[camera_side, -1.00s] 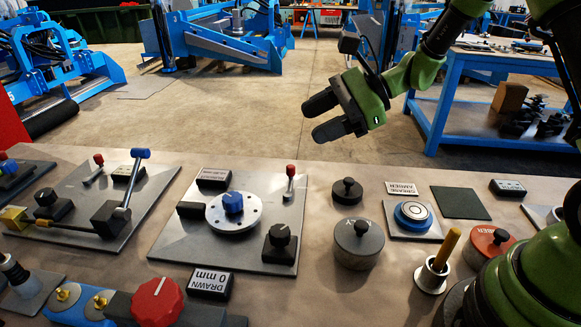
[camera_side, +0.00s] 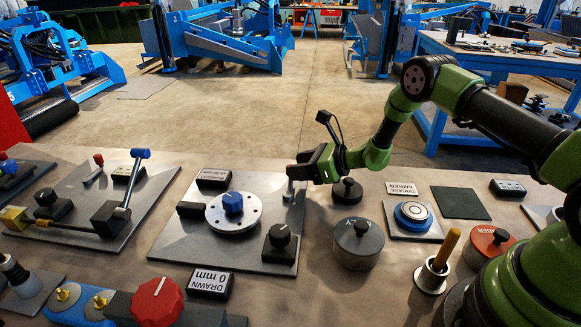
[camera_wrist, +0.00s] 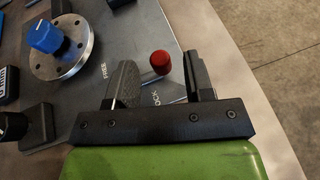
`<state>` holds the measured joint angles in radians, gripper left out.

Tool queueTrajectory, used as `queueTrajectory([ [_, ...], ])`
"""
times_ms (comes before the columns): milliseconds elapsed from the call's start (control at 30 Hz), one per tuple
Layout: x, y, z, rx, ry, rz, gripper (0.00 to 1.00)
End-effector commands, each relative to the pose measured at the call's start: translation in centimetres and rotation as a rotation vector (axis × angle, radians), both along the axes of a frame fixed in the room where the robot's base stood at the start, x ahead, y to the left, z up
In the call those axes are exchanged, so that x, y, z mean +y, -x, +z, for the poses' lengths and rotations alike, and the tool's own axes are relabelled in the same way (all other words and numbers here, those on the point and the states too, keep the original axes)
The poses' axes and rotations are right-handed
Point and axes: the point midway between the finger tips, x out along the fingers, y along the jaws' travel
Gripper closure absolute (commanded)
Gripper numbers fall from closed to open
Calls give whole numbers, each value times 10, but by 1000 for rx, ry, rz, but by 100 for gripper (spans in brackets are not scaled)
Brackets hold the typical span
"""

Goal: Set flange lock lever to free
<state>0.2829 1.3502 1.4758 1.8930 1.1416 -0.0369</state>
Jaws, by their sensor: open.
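The flange lock lever is a short lever with a red knob (camera_wrist: 161,62) on the grey flange panel (camera_side: 176,240). In the wrist view the knob shows between my two fingers, with gaps beside it. The word LOCK is printed close to the lever, and FREE is printed farther left, toward the flange. In the side view my gripper (camera_side: 303,168) is over the panel's back right corner and hides the knob; the lever's lower part (camera_side: 288,190) shows below it. My gripper (camera_wrist: 160,70) is open. Contact with the knob cannot be made out.
The round flange (camera_side: 245,217) with its blue hub (camera_side: 233,202) is left of the lever. A black knob (camera_side: 280,236) stands in front. A black-knobbed weight (camera_side: 347,190) is close on the right, with a larger grey one (camera_side: 358,244) before it. Open floor lies behind the bench.

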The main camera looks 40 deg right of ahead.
Motion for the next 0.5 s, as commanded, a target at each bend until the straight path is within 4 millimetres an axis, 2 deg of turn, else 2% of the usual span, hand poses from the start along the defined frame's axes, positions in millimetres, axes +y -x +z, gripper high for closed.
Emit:
queueTrajectory([
  [200, 11, -18, -9, 0, 0, 2, 52],
  [500, 14, -24, -11, 0, -1, 0, 52],
])
